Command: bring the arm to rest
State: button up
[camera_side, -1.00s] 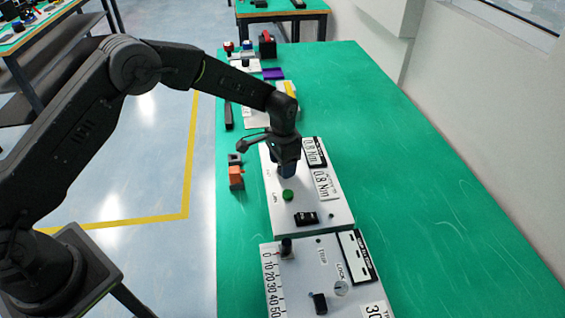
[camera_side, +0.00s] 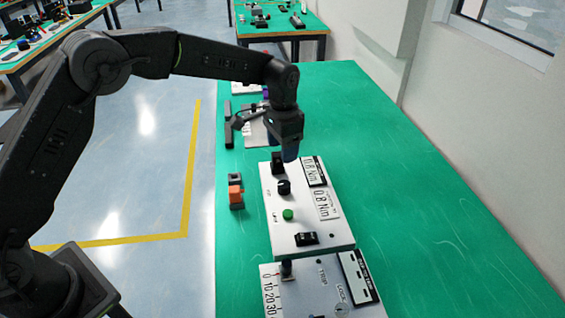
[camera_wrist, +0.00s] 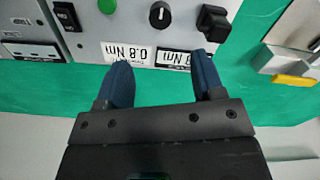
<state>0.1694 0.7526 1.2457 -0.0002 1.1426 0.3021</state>
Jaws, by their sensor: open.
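My gripper (camera_side: 290,150) hangs over the far end of a white control panel (camera_side: 310,234) on the green bench. In the wrist view my gripper (camera_wrist: 164,82) has its two blue fingers spread apart with nothing between them. The panel carries a black rotary knob (camera_wrist: 160,14), a black block-shaped knob (camera_wrist: 214,22), a green button (camera_side: 288,214) and a black rocker switch (camera_side: 306,239). The fingertips appear over the panel's label edge in the wrist view. I cannot tell their exact height above it.
A second panel (camera_side: 353,304) with a numbered scale stands nearer the camera. An orange block (camera_side: 236,196) sits left of the first panel. Another grey fixture with a yellow part (camera_wrist: 294,80) lies at the right in the wrist view. The bench's right side (camera_side: 420,200) is clear.

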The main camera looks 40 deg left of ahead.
jog(key=shift+r, duration=0.95)
jog(key=s+a+r+n+t, duration=0.1)
jog(key=s+a+r, duration=0.2)
jog(key=s+r, duration=0.4)
jog(key=s+a+r+n+t, duration=0.2)
jog(key=s+a+r, duration=0.1)
jog(key=s+r, duration=0.45)
jog(key=s+a+f+n+t, duration=0.1)
jog(key=s, duration=0.8)
jog(key=s+a+f+n+t, duration=0.1)
jog(key=s+a, duration=0.1)
jog(key=s, duration=0.6)
jog(key=shift+s+f+t, duration=0.3)
jog(key=shift+s+f, duration=0.05)
jog(key=shift+s, duration=0.05)
